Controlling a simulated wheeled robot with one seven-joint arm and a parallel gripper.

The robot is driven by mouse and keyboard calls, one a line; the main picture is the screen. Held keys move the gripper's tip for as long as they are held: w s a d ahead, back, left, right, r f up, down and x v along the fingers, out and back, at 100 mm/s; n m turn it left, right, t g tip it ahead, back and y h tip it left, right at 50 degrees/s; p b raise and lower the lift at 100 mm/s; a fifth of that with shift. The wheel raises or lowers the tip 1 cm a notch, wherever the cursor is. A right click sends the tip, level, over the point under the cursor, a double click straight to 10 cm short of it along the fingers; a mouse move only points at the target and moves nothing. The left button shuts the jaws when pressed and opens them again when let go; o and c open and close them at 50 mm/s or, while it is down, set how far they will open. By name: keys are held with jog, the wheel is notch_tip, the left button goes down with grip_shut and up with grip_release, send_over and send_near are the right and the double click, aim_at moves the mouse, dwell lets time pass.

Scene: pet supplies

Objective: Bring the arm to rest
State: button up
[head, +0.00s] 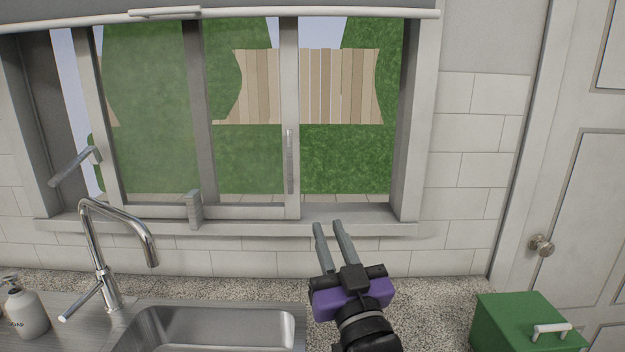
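My gripper (328,229) shows in the head view near the middle of the picture, with a purple body and two grey fingers. The fingers point up toward the window sill, with a narrow gap between them. Nothing shows between the fingertips. In the picture the gripper is over the speckled counter (420,296), just right of the sink, with its fingertips overlapping the lower window frame. How far it is from the wall I cannot tell.
A steel sink (212,330) and a chrome faucet (108,245) are at lower left, beside a soap bottle (27,308). A green box (510,318) with a light handle is at lower right. A window (250,130) is ahead; a white door (585,180) is at right.

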jog(key=s+d+f+m+h, duration=0.1)
jog(key=s+d+f, duration=0.4)
jog(key=s+f, duration=0.4)
jog(key=s+d+f+h, duration=0.1)
jog(key=s+d+f, duration=0.45)
jog(key=s, duration=0.45)
jog(key=s+d+f+g+h, duration=0.1)
jog(key=s+d+f+g, duration=0.1)
jog(key=s, duration=0.7)
jog(key=s+d+f+m+g+h, duration=0.1)
jog(key=s+f, duration=0.3)
jog(key=s, duration=0.5)
jog(key=s+d+f+m+g+h, duration=0.1)
jog(key=s+d+f+g, duration=0.2)
jog(key=s, duration=0.6)
jog(key=shift+d+f+h, duration=0.3)
jog(key=shift+f, duration=0.3)
